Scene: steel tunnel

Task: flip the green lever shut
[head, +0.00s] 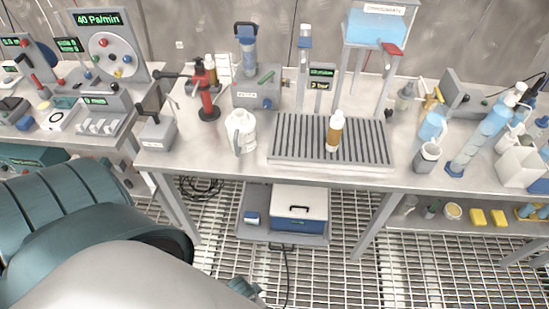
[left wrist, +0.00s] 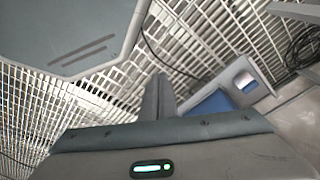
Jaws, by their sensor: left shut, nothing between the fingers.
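The green lever (head: 266,77) is a short bar that sits slanted on a grey box (head: 256,96) with a blue knob, at the back of the bench in the head view. It is too small to tell its exact setting. My left gripper (head: 246,287) shows only in part at the bottom of the head view, low in front of the bench and far from the lever. In the left wrist view its fingers (left wrist: 158,95) are together and empty, over the floor grating. The lever is not in the left wrist view. My right gripper is in neither view.
The bench front edge (head: 290,172) lies between my left arm and the lever. A white jug (head: 240,131), a red stand (head: 207,100) and a brown bottle (head: 334,132) on a slatted tray (head: 284,148) stand near. A cool box (head: 299,207) sits below.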

